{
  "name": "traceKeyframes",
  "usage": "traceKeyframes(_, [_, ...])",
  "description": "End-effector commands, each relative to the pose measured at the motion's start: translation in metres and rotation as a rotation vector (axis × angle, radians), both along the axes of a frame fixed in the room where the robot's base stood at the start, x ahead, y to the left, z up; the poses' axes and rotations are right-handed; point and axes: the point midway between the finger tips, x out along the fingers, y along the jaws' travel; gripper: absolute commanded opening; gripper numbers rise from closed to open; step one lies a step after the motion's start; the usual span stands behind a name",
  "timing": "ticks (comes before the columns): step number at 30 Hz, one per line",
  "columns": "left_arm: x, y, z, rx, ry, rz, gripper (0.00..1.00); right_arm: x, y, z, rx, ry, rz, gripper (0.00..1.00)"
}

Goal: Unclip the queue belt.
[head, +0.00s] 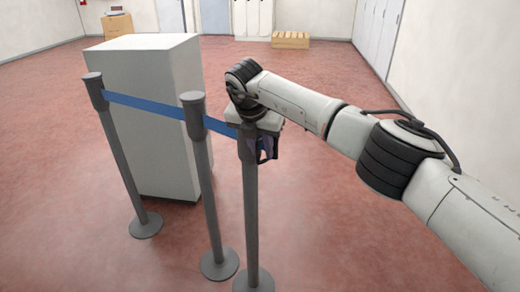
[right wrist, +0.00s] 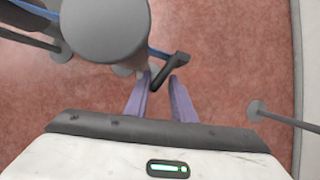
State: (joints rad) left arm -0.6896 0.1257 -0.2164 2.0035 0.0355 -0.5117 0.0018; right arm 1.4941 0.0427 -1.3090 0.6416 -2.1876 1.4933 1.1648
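The blue queue belt (head: 145,105) runs from the left grey post (head: 108,125) past the middle post (head: 200,150) to the nearest post (head: 251,215). In the right wrist view, that post's round top (right wrist: 105,28) is large, with a bit of blue belt (right wrist: 157,52) beside it. A dark clip-like piece (right wrist: 178,62) sticks out beside the post top. My right gripper (head: 264,155) is at the nearest post's head. Its purple fingers (right wrist: 160,78) are apart, with the dark piece's lower end showing between them; I cannot tell if they touch it. My left gripper is out of view.
A tall pale cabinet (head: 150,70) stands behind the posts. A wooden crate (head: 290,40) lies near the back wall. The right wrist view shows another round post base (right wrist: 256,110) at right. The red floor is clear in front and at right.

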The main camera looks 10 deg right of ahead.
Motion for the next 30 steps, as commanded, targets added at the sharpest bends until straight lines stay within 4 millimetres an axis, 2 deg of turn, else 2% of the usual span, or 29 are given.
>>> traceKeyframes(9, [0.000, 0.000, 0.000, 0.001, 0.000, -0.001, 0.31, -0.001, 0.002, -0.002, 0.002, 0.005, 0.002, 0.28])
traceKeyframes(13, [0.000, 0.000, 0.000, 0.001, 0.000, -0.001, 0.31, -0.003, 0.004, 0.005, 0.004, 0.003, 0.004, 0.28])
traceKeyframes(24, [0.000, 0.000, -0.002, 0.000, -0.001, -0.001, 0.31, -0.025, 0.017, 0.069, 0.003, -0.001, 0.002, 0.28])
traceKeyframes(30, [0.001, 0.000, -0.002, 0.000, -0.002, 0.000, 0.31, -0.032, 0.022, 0.091, 0.003, 0.000, 0.002, 0.28])
